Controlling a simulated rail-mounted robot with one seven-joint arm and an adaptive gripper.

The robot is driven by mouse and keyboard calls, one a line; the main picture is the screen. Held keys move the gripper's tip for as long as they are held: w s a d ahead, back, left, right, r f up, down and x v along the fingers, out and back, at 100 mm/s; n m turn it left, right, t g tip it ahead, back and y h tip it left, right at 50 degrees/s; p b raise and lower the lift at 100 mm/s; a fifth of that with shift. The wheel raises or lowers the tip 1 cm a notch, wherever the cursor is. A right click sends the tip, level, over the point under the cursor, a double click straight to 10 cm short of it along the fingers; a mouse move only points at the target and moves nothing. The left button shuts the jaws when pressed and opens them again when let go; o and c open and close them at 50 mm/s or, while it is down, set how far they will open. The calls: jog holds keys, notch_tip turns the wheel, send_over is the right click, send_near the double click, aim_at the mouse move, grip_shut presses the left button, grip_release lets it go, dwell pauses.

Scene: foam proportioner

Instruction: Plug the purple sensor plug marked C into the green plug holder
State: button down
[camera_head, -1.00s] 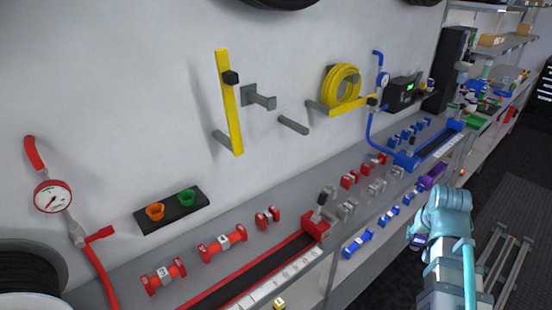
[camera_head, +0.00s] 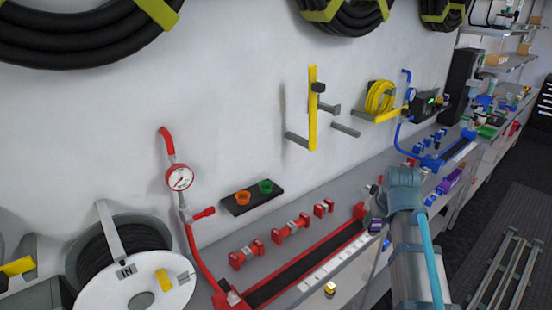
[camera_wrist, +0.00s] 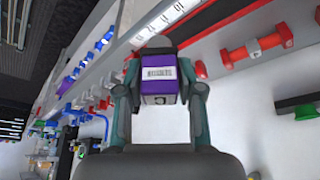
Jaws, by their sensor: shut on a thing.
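The purple sensor plug (camera_wrist: 160,76) is held between the two fingers of my gripper (camera_wrist: 164,88) in the wrist view. In the head view the plug (camera_head: 377,226) is a small dark purple patch at the end of my gripper (camera_head: 379,213), mostly hidden by my arm. The green plug holder (camera_head: 265,187) sits on a black wall block beside an orange holder (camera_head: 243,198), left of my gripper and apart from it. Green also shows at the right edge of the wrist view (camera_wrist: 305,111).
Red fittings (camera_head: 291,229) stand on the grey shelf below the holders. A red-framed ruler channel (camera_head: 300,270) runs along its front edge. A red hose with a gauge (camera_head: 179,178) is left of the holders, and a hose reel (camera_head: 140,285) stands at lower left.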

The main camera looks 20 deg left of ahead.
jog(key=w+a+r+n+y+p, duration=0.1)
jog(key=a+r, duration=0.3)
jog(key=a, duration=0.6)
jog(key=w+a+r+n+g+p, duration=0.1)
jog(key=a+r+n, duration=0.3)
jog(key=a, duration=0.7)
jog(key=w+a+r+n+y+p, duration=0.1)
jog(key=a+r+n, duration=0.2)
jog(key=a, duration=0.8)
jog(key=shift+r+g+y+p, duration=0.3)
jog(key=shift+r+g+p, duration=0.1)
jog(key=shift+r, duration=0.55)
